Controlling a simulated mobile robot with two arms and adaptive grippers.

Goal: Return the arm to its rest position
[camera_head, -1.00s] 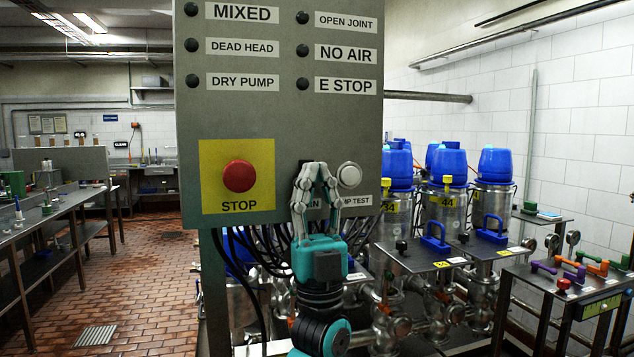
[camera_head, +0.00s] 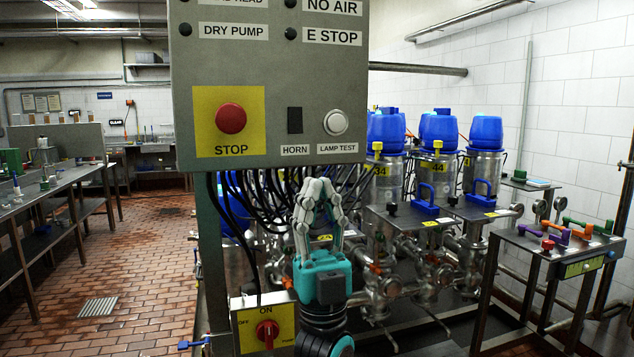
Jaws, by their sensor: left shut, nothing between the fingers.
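My left gripper (camera_head: 321,190), with pale fingers and a teal body, is upright in the lower middle of the head view. Its fingers are shut and empty, with the tips just below the lower edge of the grey control panel (camera_head: 375,70). The panel carries a red STOP button (camera_head: 231,118) on a yellow plate, a black HORN switch (camera_head: 295,120) and a white LAMP TEST button (camera_head: 336,122). The gripper appears apart from all of them. My right gripper is not in view.
A yellow-plated red rotary switch (camera_head: 267,331) is left of my arm. Black cables (camera_head: 240,215) hang behind the gripper. Steel vessels with blue tops (camera_head: 439,131) and pipework stand at the right, beside a small table with coloured handles (camera_head: 530,240). Tiled floor (camera_head: 150,270) is clear at the left.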

